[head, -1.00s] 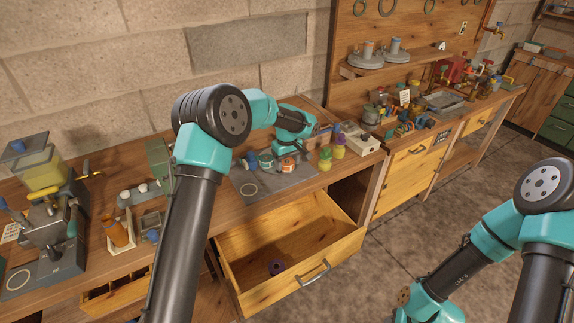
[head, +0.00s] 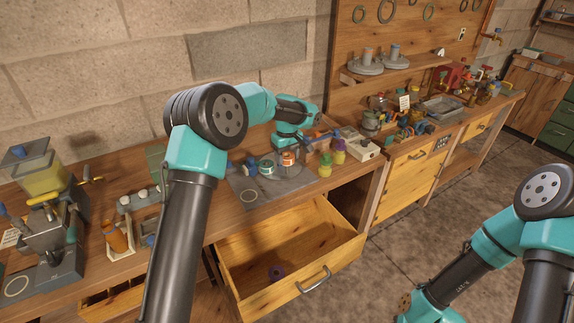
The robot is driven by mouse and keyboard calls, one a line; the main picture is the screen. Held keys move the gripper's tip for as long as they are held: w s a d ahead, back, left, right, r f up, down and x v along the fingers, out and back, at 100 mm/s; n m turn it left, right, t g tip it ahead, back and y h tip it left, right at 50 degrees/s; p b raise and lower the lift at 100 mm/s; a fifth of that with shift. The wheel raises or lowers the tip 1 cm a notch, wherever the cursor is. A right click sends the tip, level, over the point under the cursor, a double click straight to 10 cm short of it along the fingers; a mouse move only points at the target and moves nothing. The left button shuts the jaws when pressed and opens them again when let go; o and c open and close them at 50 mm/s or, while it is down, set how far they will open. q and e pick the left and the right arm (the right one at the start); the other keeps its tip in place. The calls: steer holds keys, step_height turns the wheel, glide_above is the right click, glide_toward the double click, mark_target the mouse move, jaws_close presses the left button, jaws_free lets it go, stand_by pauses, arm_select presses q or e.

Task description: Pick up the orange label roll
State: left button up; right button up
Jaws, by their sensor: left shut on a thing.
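The orange label roll (head: 288,158) is in the head view, above the dark mat (head: 250,196) on the bench. My left gripper (head: 288,152) points down over it and is shut on it; the fingers are small and partly hidden. A teal-banded roll (head: 267,167) stands on the mat just left of it, with blue items (head: 250,166) further left. My right arm shows at the right, but its gripper is out of view.
Yellow-green and purple-topped jars (head: 325,165) stand close to the right of the roll. An open drawer (head: 330,225) below the mat holds a small purple roll (head: 277,272). A white tray (head: 362,146) stands further right. The mat's front is clear.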

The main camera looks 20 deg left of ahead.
arm_select(q)
step_height(320, 180, up, 5)
steer(key=shift+f, duration=0.2)
steer(key=shift+s, duration=0.1)
stand_by(0.5)
steer(key=shift+s+r, duration=0.2)
steer(key=shift+r, duration=0.05)
steer(key=s+d+r+m, duration=0.1)
steer(key=s+r+m, duration=0.25)
steer(key=s, duration=0.35)
steer(key=s+r+m, duration=0.2)
steer(key=s+m, duration=0.3)
steer(key=s, duration=0.1)
steer(key=s+d+f+m, duration=0.1)
steer(key=d+f, duration=0.3)
steer(key=f, duration=0.4)
steer(key=s+d+f+m, duration=0.2)
steer(key=d+f, duration=0.3)
steer(key=f, duration=0.4)
steer(key=s+d+f+m, duration=0.1)
steer(key=d+f, duration=0.3)
steer(key=f, duration=0.4)
steer(key=shift+s+d+f+m, duration=0.15)
steer(key=shift+s+f+m, duration=0.1)
steer(key=shift+f+m, duration=0.25)
